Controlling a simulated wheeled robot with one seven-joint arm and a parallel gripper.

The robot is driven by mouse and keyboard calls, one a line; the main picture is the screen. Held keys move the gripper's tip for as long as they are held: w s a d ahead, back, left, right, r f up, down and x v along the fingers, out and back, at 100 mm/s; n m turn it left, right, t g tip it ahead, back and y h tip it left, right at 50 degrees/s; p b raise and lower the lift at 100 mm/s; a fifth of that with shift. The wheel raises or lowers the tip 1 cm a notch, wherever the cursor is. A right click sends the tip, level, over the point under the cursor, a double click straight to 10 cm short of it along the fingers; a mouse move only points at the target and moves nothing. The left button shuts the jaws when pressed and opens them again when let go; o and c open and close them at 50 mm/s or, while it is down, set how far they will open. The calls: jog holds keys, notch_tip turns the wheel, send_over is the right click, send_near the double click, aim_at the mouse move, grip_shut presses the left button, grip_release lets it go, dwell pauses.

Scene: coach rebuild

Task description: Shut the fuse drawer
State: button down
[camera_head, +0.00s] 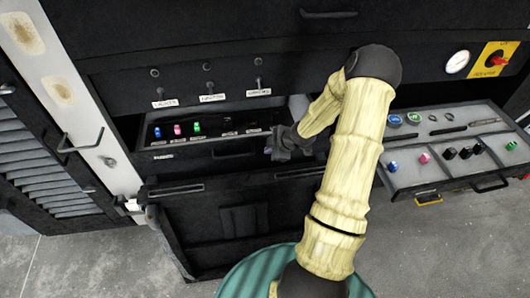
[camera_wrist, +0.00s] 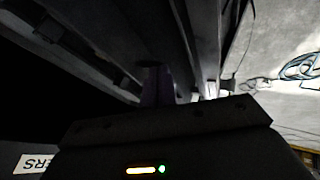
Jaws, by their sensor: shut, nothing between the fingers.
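A dark drawer (camera_head: 232,151) in the black cabinet stands pulled out, with blue, pink and green pieces in a row inside; I take it for the fuse drawer. A small label on its front is too small to read. My gripper (camera_head: 276,153) is shut and empty at the right part of the drawer's front. I cannot tell whether it touches the drawer. My arm hides the space right of it. In the wrist view, the shut fingers (camera_wrist: 156,84) are dim, with dark ledges of the cabinet beyond them.
Three labelled switches (camera_head: 208,86) sit above the drawer. Below it, a dark hinged panel (camera_head: 240,222) stands out from the cabinet. A grey tray (camera_head: 430,175) with coloured knobs juts out at the right. A red-and-yellow rotary switch (camera_head: 495,60) is at the upper right.

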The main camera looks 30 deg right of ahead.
jog(key=s+a+r+m+g+h+p, duration=0.1)
jog(key=s+a+r+m+g, duration=0.3)
jog(key=s+a+r+m, duration=0.9)
jog(key=s+a+r+h, duration=0.1)
jog(key=s+a+r, duration=0.4)
jog(key=s, duration=0.1)
jog(key=shift+a+r+h, duration=0.25)
jog(key=shift+h, duration=0.05)
jog(key=shift+w, duration=0.15)
dwell(0.5)
